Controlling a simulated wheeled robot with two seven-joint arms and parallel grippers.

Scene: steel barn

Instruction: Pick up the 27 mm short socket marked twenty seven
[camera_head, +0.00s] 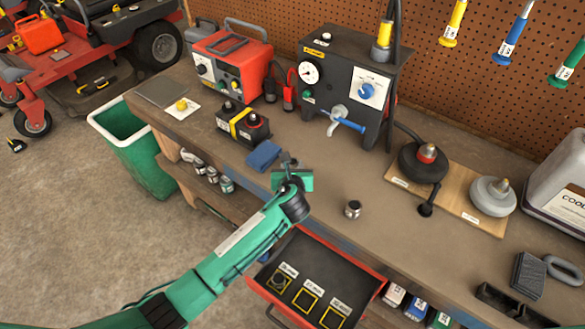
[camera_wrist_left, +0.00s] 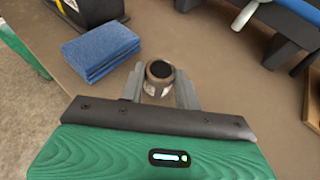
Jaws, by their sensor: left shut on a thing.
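My left gripper (camera_head: 289,161) is low over the workbench, right of the folded blue cloth. In the left wrist view its two grey fingers (camera_wrist_left: 160,92) are shut on a short metal socket (camera_wrist_left: 160,72) with a dark open top. I cannot read a size mark on it. Another short socket (camera_head: 352,208) stands alone on the bench, right of the gripper. The open red drawer (camera_head: 372,284) below has labelled, yellow-framed places, and a dark round socket (camera_head: 279,281) sits in the left one. My right gripper is not in view.
The blue cloth (camera_head: 263,155) lies beside the gripper; it also shows in the left wrist view (camera_wrist_left: 101,48). A battery (camera_head: 242,125) and a black machine (camera_head: 340,75) stand behind. A wooden board (camera_head: 452,205) with round fixtures is to the right. Several cans stand on the shelf below.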

